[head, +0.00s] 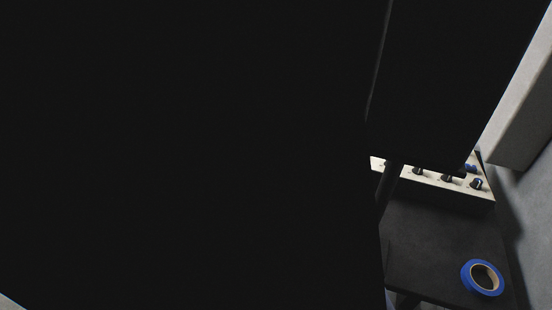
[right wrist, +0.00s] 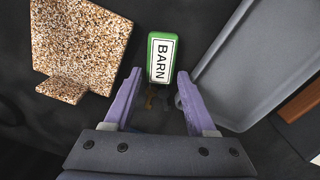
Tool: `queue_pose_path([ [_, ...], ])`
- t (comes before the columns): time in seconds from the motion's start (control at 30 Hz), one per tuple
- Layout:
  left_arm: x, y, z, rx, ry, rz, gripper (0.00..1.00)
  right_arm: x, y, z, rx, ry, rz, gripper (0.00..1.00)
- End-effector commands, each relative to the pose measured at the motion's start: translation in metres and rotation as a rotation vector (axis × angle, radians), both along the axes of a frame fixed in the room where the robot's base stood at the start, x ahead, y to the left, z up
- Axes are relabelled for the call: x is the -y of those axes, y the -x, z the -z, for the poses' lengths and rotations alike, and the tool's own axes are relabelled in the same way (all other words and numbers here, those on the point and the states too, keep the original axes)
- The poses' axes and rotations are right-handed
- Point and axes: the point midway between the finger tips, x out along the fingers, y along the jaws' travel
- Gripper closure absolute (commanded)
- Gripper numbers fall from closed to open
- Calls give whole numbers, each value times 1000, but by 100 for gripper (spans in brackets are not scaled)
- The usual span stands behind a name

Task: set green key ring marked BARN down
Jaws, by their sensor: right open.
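The green key ring (right wrist: 162,58) shows in the right wrist view, its white label reading BARN. It appears to lie on a dark surface (right wrist: 215,22), with brownish keys partly visible below the tag. My right gripper (right wrist: 160,76) is open, its two purple fingers apart on either side of the tag's lower end and the keys. I see no finger closed on it. In the head view I cannot make out the key ring or either gripper, as a large black shape fills most of the picture.
A speckled block (right wrist: 80,45) lies left of the key ring. A grey tray (right wrist: 250,65) stands close on the right. In the head view, a blue tape roll (head: 468,278) lies on a dark tabletop (head: 425,245), with a pale strip bearing dark knobs (head: 430,183) behind it.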

Motion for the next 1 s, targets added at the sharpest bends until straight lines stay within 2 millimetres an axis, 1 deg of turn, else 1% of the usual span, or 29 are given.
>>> queue_pose_path([
  [0.03,0,0,-10,0,0,0,45,0,0,-10,0,0,0,44],
  [0.17,0,0,-27,0,0,0,45,0,0,-27,0,0,0,44],
  [0.6,0,0,-93,0,0,-1,45,0,0,-93,1,0,0,44],
  [0.7,0,0,-104,0,0,-1,45,0,0,-104,1,0,-1,44],
  [0.8,0,0,-111,0,0,-1,45,0,0,-111,1,0,-1,44],
  [0.93,0,0,-113,0,0,-1,45,0,0,-113,1,0,-1,44],
  [1.0,0,0,-113,0,0,-1,45,0,0,-113,1,0,1,40],
])
